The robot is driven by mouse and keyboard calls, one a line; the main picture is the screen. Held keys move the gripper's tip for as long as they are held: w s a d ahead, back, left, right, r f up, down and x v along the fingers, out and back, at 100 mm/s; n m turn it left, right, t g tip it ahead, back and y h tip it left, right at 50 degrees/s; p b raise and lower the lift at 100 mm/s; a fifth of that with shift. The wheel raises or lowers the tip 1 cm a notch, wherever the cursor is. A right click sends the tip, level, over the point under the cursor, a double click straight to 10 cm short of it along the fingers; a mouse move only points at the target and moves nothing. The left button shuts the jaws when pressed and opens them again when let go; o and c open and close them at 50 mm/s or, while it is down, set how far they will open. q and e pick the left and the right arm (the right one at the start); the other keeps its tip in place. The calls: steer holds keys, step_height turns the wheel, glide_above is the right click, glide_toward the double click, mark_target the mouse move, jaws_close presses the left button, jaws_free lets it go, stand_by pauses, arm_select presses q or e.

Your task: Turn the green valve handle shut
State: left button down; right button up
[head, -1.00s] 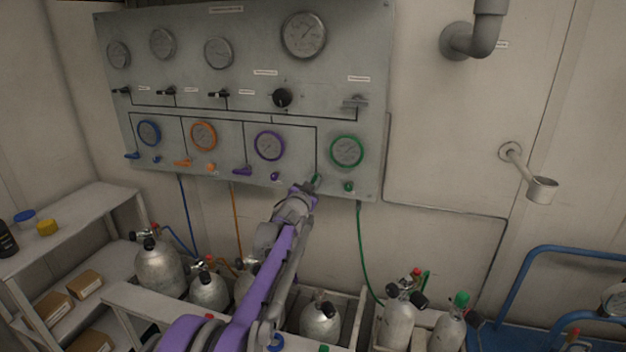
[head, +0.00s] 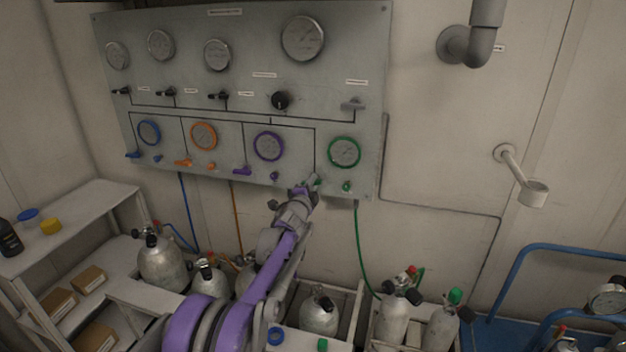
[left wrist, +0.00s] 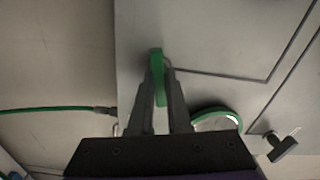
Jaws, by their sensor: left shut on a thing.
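The green valve handle (head: 314,181) is on the lower right of the grey panel (head: 245,100), below and left of the green-ringed gauge (head: 344,152). My left gripper (head: 308,187) reaches up to it and is shut on it, hiding part of it in the head view. In the left wrist view the green handle (left wrist: 158,75) stands between the two dark fingers of the left gripper (left wrist: 160,88), its end showing past the tips. The right gripper is in neither view.
Blue, orange and purple handles sit left along the panel, the purple one (head: 242,171) nearest. A green knob (head: 347,187) and green hose (head: 359,240) are close on the right. Several cylinders (head: 320,312) stand below. A shelf (head: 85,215) is at the left.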

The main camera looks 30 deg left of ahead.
arm_select(q)
steer(key=shift+m+p, duration=0.45)
steer(key=shift+m, duration=0.75)
steer(key=shift+f, duration=0.15)
steer(key=c, duration=0.9)
jaws_free()
steer(key=shift+s, duration=0.1)
steer(key=b+v, duration=0.1)
steer(key=v, duration=0.9)
steer(key=shift+s+d+b, duration=0.2)
steer(key=shift+s+b, duration=0.1)
steer(key=shift+b, duration=0.05)
